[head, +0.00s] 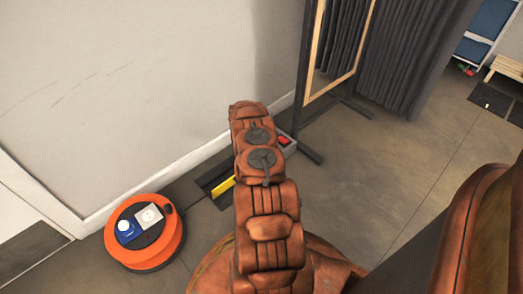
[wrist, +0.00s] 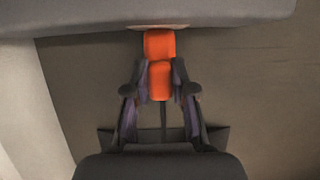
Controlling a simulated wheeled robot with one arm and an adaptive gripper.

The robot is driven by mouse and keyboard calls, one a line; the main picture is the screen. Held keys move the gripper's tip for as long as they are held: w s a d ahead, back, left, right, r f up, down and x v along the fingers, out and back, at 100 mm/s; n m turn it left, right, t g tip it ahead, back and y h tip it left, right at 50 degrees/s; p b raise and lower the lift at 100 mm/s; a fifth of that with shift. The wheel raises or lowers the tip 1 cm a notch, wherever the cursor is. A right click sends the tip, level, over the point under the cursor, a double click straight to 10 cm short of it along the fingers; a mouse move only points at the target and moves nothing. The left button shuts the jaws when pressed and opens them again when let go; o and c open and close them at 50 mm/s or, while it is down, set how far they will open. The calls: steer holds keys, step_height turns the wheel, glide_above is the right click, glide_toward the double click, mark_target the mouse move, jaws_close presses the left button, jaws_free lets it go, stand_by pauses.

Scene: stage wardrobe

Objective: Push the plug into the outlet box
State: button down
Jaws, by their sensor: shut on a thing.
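My gripper (wrist: 160,90) is shut on an orange plug (wrist: 160,80) in the wrist view, with a dark cable running back from it between the fingers. Just ahead of the plug is another orange block (wrist: 160,43), at the edge of a grey body (wrist: 80,20) that looks like the outlet box. I cannot tell whether that block is the socket or the plug's front, nor whether any gap is left. In the head view, a small grey box (head: 291,150) with a red part shows beside my arm, which hides the gripper and plug.
An orange cable reel (head: 145,262) with blue and white fittings stands on the floor at left by the wall. A yellow item (head: 222,187) lies on a dark strip near my arm. A framed stand (head: 302,70) and dark curtain (head: 410,50) stand behind.

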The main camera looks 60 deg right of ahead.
steer(key=c, duration=1)
jaws_free()
steer(key=shift+s+d+f, duration=0.1)
steer(key=shift+s+f, duration=0.05)
steer(key=shift+f, duration=0.05)
steer(key=shift+o, duration=0.2)
steer(key=shift+r, duration=0.15)
steer(key=shift+w+a+r, duration=0.2)
steer(key=shift+r, duration=0.4)
steer(key=s+v, duration=0.1)
steer(key=v, duration=0.9)
steer(key=shift+w+a+r, duration=0.2)
steer(key=shift+w+a, duration=0.05)
steer(key=shift+w, duration=0.25)
